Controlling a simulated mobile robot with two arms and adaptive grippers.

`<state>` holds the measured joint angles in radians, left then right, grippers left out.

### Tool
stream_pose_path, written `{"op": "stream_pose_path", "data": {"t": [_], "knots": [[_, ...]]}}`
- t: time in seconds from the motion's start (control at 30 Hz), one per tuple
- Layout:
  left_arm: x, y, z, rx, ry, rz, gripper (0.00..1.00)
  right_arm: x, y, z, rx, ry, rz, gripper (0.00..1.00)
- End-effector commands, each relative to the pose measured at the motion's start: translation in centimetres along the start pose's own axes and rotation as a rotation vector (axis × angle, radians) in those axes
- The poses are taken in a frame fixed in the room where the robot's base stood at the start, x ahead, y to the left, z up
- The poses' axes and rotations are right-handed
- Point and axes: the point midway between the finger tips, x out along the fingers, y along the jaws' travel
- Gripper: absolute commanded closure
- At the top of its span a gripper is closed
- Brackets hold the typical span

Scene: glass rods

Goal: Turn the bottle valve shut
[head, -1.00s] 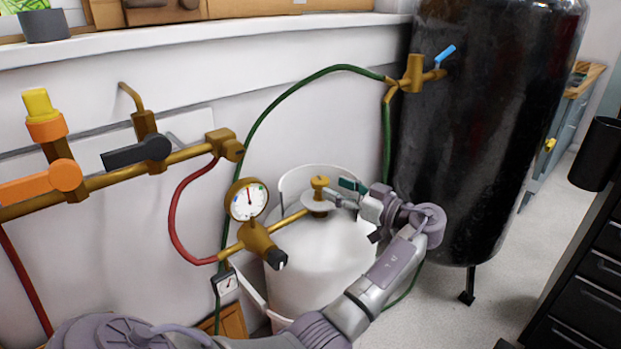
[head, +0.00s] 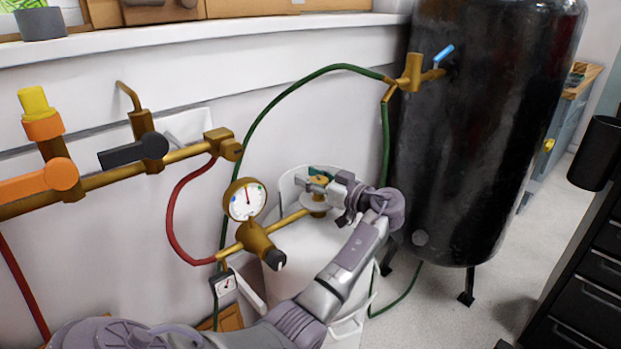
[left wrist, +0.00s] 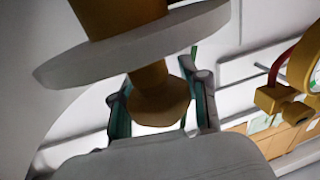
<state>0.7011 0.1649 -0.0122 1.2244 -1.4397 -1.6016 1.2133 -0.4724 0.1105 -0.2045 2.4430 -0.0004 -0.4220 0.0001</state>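The white gas bottle (head: 290,240) stands on the floor against the wall. On its top is the brass bottle valve (head: 319,181), with a pale round disc (head: 314,201) below its top; my fingers partly hide it. My left gripper (head: 318,183) reaches in from the right at the height of the valve's top. In the left wrist view, the faceted brass end of the valve (left wrist: 160,106) lies between my two spread fingers (left wrist: 162,104), with narrow gaps beside it. The gripper looks open around it, not clamped. My right gripper is not in view.
A brass regulator with a round gauge (head: 245,200) joins the valve from the left. A green hose (head: 290,92) arches to the black tank (head: 490,130) at right. A red hose (head: 172,215) and brass pipework are at left. Black drawers (head: 590,270) stand far right.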

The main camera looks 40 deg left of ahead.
Motion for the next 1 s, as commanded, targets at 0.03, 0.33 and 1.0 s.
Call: {"op": "stream_pose_path", "data": {"t": [0.03, 0.33, 1.0], "knots": [[-0.03, 0.01, 0.01, 0.000, 0.000, 0.000, 0.78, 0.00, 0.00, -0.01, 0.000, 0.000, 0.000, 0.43], [-0.13, 0.02, 0.07, 0.000, -0.001, 0.001, 0.96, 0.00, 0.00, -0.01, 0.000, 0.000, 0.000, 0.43], [-0.44, 0.25, 0.42, 0.001, -0.007, 0.130, 0.96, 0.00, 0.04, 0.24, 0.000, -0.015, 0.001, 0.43]]}}
